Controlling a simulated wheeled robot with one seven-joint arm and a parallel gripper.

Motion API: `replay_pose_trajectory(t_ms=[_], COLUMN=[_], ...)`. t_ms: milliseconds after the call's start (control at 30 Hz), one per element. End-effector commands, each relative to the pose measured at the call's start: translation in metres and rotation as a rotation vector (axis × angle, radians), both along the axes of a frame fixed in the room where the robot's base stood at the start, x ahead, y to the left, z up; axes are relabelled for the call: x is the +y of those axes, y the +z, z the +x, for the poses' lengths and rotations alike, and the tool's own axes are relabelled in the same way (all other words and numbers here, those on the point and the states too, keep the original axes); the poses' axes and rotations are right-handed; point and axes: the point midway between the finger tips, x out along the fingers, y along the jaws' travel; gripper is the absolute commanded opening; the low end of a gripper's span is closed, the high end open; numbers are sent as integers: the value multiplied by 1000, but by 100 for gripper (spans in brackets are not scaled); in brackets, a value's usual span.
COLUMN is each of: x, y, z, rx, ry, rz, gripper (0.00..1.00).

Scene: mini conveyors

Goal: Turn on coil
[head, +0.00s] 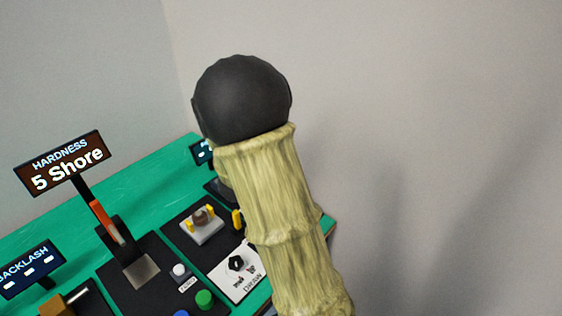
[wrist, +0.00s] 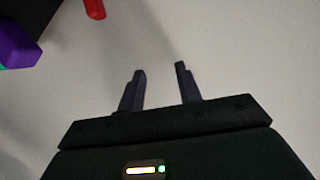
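A small brown coil-like part (head: 202,217) sits between yellow posts on a white block on a black panel in the head view; I cannot tell for sure that it is the coil. In the wrist view, plain grey surface lies beyond the fingers.
The green table (head: 150,165) carries a hardness sign (head: 62,164) reading "5 Shore", a backlash display (head: 30,270), a green button (head: 205,299) and a white button (head: 180,270). A purple block (wrist: 18,50) and a red part (wrist: 94,8) show at upper left in the wrist view.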

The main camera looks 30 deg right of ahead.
Motion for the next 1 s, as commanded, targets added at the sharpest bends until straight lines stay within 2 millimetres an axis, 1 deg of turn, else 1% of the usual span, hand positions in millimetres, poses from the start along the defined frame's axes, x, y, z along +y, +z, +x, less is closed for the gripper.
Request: replay_pose_trajectory(t_ms=[233,367,467,567,600,667,700,767,800,867,900,1000], x=[1,12,33,65,80,101,115,134,144,158,164,172], y=[-1,-3,-9,-16,-19,-24,-27,-31,-34,-38,-41,-46], z=[1,6,12,12,8,-1,-9,-25,-38,-60,-76,-115], rx=[2,32,90,186,234,314,371,462,528,632,705,883], ry=[9,89,226,419,503,630,712,831,906,1013,1079,1215], rz=[4,40,94,156,178,203,216,227,232,230,225,203], gripper=[35,35,35,35,35,35,35,35,35,35,35,35])
